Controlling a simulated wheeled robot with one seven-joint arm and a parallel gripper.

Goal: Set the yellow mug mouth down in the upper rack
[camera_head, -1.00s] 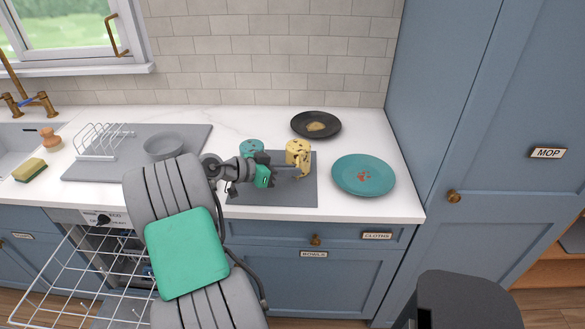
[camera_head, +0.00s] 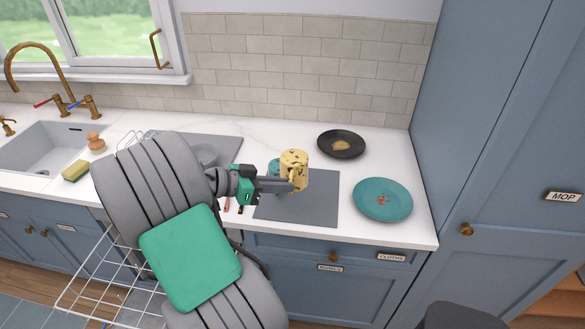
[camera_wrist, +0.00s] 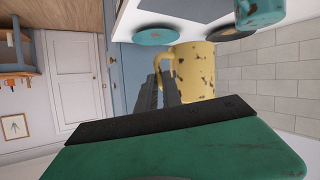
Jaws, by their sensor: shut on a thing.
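The yellow mug (camera_head: 294,165) has dark specks and is held over the grey mat on the counter. My gripper (camera_head: 290,185) is shut on it, at its handle side. In the wrist view the yellow mug (camera_wrist: 194,70) shows beyond my fingers (camera_wrist: 168,92), with its handle at the jaws. Whether its base clears the mat is hard to tell. The upper rack (camera_head: 115,285) is a white wire rack pulled out below the counter at lower left, partly hidden by my arm.
A teal mug (camera_head: 273,167) stands behind my gripper on the grey mat (camera_head: 310,207). A teal plate (camera_head: 382,199) with food scraps lies to the right, and a black plate (camera_head: 341,144) behind.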

